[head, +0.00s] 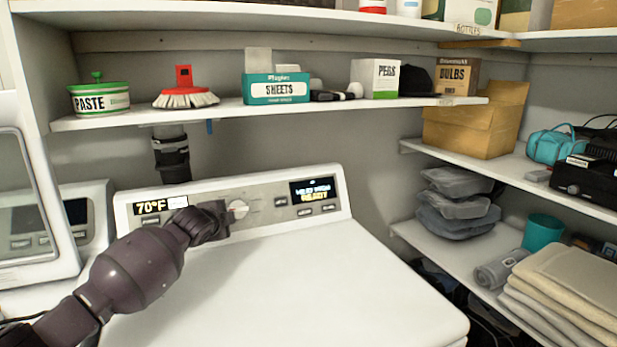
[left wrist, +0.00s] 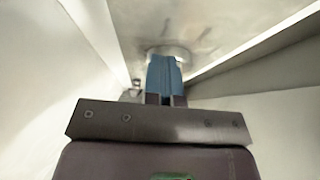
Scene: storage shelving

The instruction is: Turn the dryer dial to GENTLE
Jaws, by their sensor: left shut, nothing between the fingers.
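The dryer (head: 290,260) is white, with a sloped control panel along its back. The round pale dial (head: 238,208) is on this panel, left of the dark display (head: 312,190), whose small lettering I cannot read surely. My left gripper (head: 228,219) is at the panel, by the dial's lower left side. In the left wrist view its blue fingers (left wrist: 164,75) are shut together with nothing between them. They point at the metallic panel face (left wrist: 180,25) and cover part of a round shape there. I cannot tell whether they touch the dial. My right gripper is out of view.
A shelf (head: 230,112) above the panel holds a paste tub (head: 98,97), a red brush (head: 185,90), a sheets box (head: 275,87) and other boxes. Side shelves on the right hold containers and folded towels (head: 570,285). The dryer top is clear except for my arm.

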